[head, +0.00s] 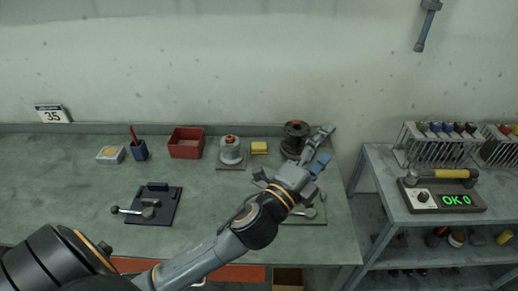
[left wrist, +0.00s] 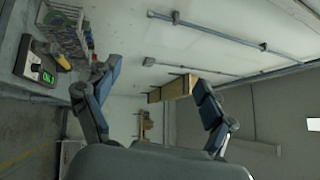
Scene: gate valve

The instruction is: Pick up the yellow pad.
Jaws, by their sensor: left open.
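The yellow pad (head: 259,147) is a small block lying on the green-grey workbench (head: 80,180) near its back edge. It sits between a grey pot with an orange knob (head: 231,151) and a dark spool (head: 296,139). My left gripper (head: 322,149) is open and empty. In the head view it is above the right end of the bench, to the right of the pad and apart from it. In the left wrist view my open fingers (left wrist: 152,95) frame only the far wall and room; the pad is not in that view. My right gripper does not show.
A red bin (head: 187,142), a blue cup (head: 139,150) and a pale dish (head: 111,154) stand left of the pot. A dark plate with a lever (head: 150,205) lies at front left. A metal shelf with an "OK 0" display (head: 457,200) stands to the right.

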